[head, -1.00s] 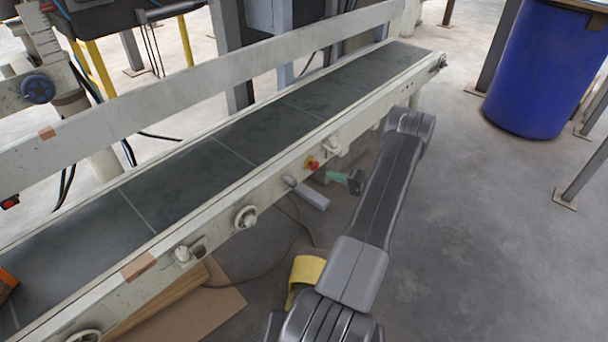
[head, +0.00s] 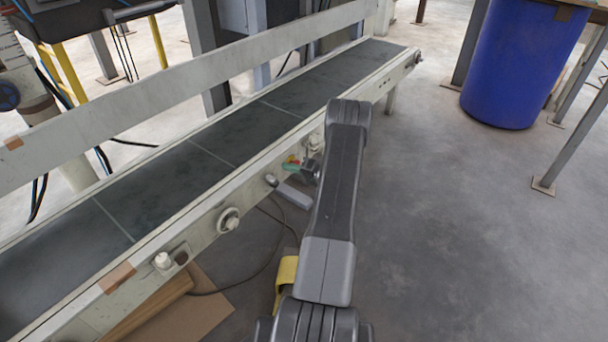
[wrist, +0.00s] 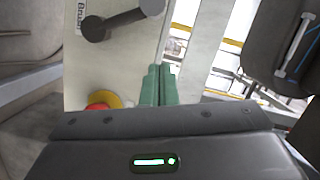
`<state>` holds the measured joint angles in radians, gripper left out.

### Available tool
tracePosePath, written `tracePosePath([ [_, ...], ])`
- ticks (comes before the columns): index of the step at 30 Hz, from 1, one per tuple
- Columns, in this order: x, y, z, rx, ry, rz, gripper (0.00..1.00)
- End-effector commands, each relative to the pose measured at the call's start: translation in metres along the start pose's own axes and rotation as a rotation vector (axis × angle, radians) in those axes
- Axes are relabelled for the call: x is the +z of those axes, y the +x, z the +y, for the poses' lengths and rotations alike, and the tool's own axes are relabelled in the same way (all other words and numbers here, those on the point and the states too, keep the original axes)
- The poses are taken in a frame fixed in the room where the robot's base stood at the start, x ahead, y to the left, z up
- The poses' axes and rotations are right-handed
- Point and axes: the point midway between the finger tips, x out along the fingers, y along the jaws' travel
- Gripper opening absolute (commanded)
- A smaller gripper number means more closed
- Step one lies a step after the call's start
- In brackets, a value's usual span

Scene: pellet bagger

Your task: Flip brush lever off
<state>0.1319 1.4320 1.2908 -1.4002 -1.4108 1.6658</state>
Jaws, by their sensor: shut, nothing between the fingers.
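The brush lever (wrist: 122,20) shows in the wrist view at the top, on a pale panel (wrist: 135,65) beside a label partly reading "Brush". It is a dark bar slanting up to the right from a round pivot to a knob. In the head view I cannot make it out clearly. My gripper (head: 291,167) has green fingers, pressed together and empty, beside the conveyor's side rail. In the wrist view the shut fingers (wrist: 158,84) stand below the lever's knob, apart from it in the picture.
A red stop button on a yellow base (wrist: 103,101) sits below the lever, left of the fingers. The conveyor (head: 165,175) runs diagonally, with knobs such as a round one (head: 229,219) on its side. A blue barrel (head: 520,65) stands far right; the floor (head: 450,240) between is open.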

Motion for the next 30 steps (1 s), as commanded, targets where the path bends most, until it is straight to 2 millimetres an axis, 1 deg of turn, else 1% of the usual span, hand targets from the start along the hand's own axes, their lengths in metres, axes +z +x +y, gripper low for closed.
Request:
tracePosePath([
  [1, 0.010, 0.002, 0.002, 0.001, 0.003, 0.000, 0.00],
  [3, 0.020, 0.004, 0.002, 0.001, 0.004, -0.001, 0.00],
  [6, 0.030, 0.006, 0.002, 0.000, 0.003, 0.000, 0.00],
  [9, 0.036, 0.007, 0.001, 0.001, 0.002, 0.000, 0.00],
  [23, 0.039, 0.007, 0.000, 0.001, -0.002, 0.001, 0.00],
  [30, 0.043, 0.008, -0.001, 0.013, -0.046, 0.000, 0.00],
])
